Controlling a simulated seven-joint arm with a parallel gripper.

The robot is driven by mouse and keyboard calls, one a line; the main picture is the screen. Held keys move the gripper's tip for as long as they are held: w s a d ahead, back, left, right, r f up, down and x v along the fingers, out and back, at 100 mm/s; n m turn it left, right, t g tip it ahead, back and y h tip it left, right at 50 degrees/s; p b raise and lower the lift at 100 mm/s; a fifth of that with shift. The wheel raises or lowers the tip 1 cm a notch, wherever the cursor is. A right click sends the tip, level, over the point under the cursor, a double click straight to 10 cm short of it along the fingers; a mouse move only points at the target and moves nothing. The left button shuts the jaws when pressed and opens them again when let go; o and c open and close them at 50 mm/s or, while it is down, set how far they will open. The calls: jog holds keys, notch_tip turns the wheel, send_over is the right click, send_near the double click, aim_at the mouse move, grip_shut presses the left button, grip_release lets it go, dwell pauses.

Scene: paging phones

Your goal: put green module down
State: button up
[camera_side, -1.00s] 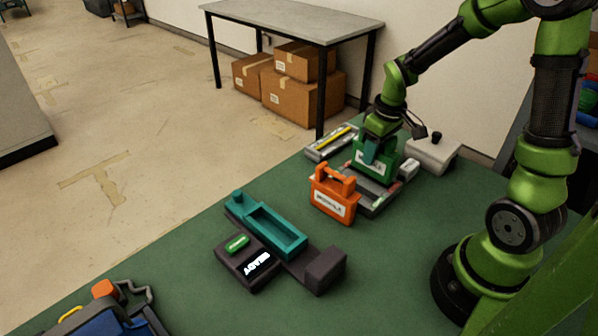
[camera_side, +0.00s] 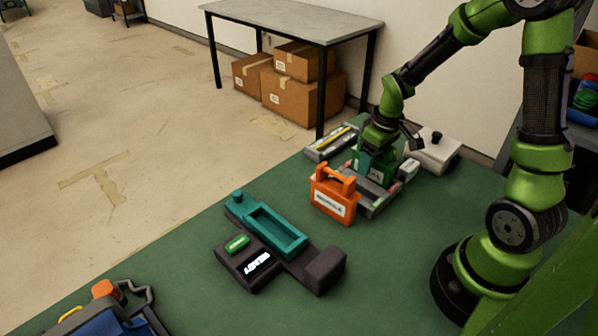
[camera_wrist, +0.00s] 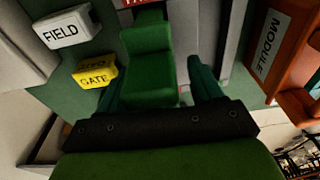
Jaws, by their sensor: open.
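The green module (camera_side: 374,166) stands upright in or on the grey tray (camera_side: 377,206) at the back of the green mat; its base is partly hidden. Its green handle block (camera_wrist: 150,70) fills the middle of the wrist view. My gripper (camera_side: 377,143) is right over it. In the wrist view my gripper (camera_wrist: 158,78) is open, with one teal finger on each side of the block; whether they touch it I cannot tell. The orange module (camera_side: 334,194) stands just in front, at the tray's left, and also shows at the right of the wrist view (camera_wrist: 276,45).
A teal trough (camera_side: 277,233) and a dark pager with a lit display (camera_side: 257,265) lie at the front. A white box (camera_side: 433,153) is close on the right, a slim tray (camera_side: 331,143) behind left. FIELD (camera_wrist: 66,28) and GATE (camera_wrist: 95,75) blocks are near the fingers.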

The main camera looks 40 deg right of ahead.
jog(key=r, duration=0.4)
jog(key=s+r, duration=0.1)
jog(key=r, duration=0.6)
jog(key=shift+s+r, duration=0.15)
jog(key=shift+r, duration=0.2)
jog(key=shift+s+a+r, duration=0.1)
jog(key=shift+r, duration=0.2)
jog(key=s+a+r+m+t+y, duration=0.1)
jog(key=s+a+r+m+t, duration=0.1)
jog(key=a, duration=0.5)
jog(key=s+a+r+m+t+y, duration=0.1)
jog(key=s+a+r+m+t, duration=0.1)
jog(key=s+a+r, duration=0.3)
jog(key=shift+s+a+t, duration=0.35)
jog(key=shift+a+t, duration=0.55)
jog(key=shift+a, duration=0.05)
